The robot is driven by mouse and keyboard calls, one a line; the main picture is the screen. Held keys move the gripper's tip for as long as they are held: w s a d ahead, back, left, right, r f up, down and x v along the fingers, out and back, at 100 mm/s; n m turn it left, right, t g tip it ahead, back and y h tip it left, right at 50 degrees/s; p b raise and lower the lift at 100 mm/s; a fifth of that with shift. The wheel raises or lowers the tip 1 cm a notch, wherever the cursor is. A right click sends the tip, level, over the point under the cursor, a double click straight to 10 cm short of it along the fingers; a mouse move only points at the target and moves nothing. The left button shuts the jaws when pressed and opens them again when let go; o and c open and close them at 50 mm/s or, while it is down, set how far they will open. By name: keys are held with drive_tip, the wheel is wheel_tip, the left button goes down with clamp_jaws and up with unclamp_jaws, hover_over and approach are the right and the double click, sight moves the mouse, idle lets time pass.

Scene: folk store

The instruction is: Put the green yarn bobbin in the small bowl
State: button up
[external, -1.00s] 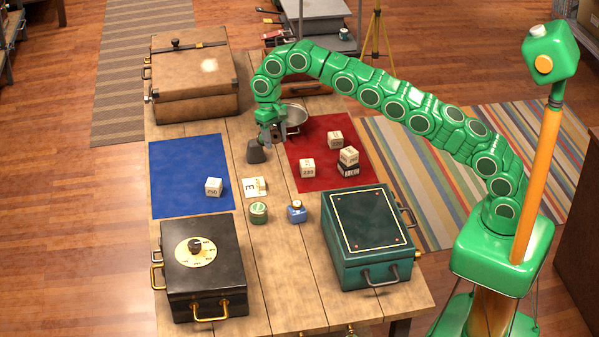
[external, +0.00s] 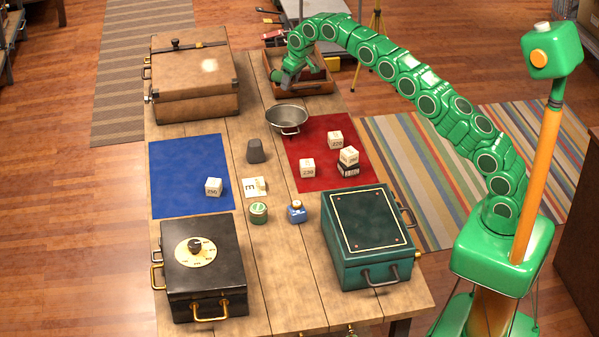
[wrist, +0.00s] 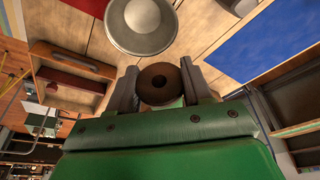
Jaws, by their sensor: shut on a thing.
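My gripper (external: 283,78) is at the back of the table, beyond the small bowl and in front of the wooden tray. In the wrist view, my gripper (wrist: 161,88) is shut on the green yarn bobbin (wrist: 160,84), with its brown round end and a strip of green showing between the fingers. The small metal bowl (external: 287,117) stands upright on the table and looks empty. It also shows in the wrist view (wrist: 141,24), apart from the bobbin. The bobbin is not clearly visible in the external view.
A wooden tray (external: 317,80) lies at the back. A red mat (external: 308,182) with several number blocks and a grey weight (external: 255,151) are in front of the bowl. A tan case (external: 190,90) stands left. Dark boxes stand at the front.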

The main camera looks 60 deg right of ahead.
drive_tip(key=d+r, duration=0.1)
drive_tip(key=d, duration=0.3)
drive_tip(key=t, duration=0.1)
approach(295, 122)
drive_tip(key=shift+s+a+f, duration=0.15)
drive_tip(key=shift+a+f, duration=2.4)
drive_tip(key=shift+a, duration=0.2)
drive_tip(key=o, duration=1.1)
drive_tip(key=shift+r, duration=0.1)
wheel_tip(295, 122, up, 7)
